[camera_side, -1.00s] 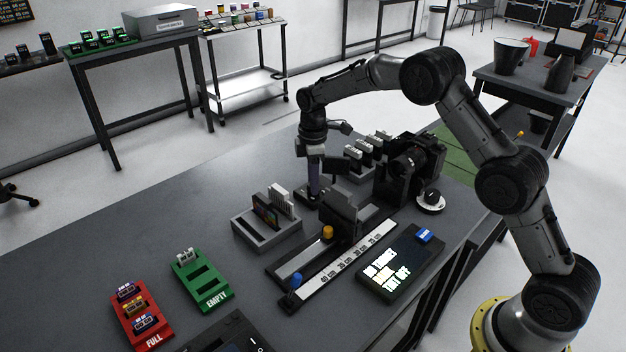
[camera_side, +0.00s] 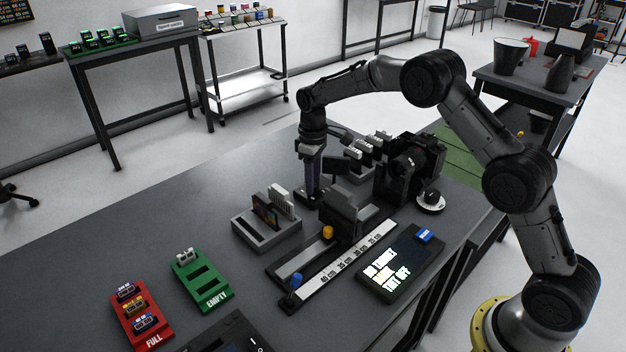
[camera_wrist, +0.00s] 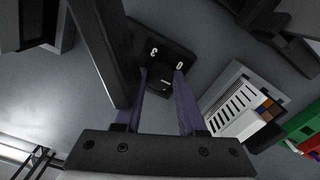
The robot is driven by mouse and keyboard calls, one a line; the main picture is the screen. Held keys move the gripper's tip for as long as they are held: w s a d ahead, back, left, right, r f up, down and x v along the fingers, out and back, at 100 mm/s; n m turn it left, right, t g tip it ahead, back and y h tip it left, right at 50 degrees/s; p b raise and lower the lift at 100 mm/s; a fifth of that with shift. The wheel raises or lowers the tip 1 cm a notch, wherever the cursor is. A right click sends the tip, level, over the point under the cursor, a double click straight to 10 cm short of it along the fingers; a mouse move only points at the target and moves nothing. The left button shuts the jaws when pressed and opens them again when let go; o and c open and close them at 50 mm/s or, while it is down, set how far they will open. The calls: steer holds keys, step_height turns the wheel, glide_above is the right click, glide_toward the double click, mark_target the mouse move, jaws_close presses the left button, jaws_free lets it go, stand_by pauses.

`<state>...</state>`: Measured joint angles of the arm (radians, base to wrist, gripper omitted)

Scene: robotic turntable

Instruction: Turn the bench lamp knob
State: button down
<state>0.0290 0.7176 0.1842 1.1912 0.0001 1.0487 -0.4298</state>
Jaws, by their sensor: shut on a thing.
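The bench lamp knob (camera_wrist: 160,82) is a small dark knob on a dark base plate (camera_wrist: 150,40) with white marks, seen in the wrist view. My gripper (camera_wrist: 160,78) has its purple fingers on either side of the knob and is shut on it. In the side view my gripper (camera_side: 312,190) points straight down behind the grey card rack. The base plate (camera_side: 303,201) shows there under the fingers, and the knob itself is hidden by them.
A card rack (camera_side: 262,237) stands in front of my gripper. A slide rail with a scale (camera_side: 345,268), a camera (camera_side: 408,165) and a display box (camera_side: 400,272) are to the right. A dark post (camera_wrist: 98,50) rises close beside my fingers. Red (camera_side: 142,318) and green (camera_side: 200,283) trays lie front left.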

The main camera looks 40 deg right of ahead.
steer(key=shift+r, duration=0.1)
stand_by(0.3)
steer(key=c, duration=0.5)
jaws_free()
step_height(320, 180, up, 14)
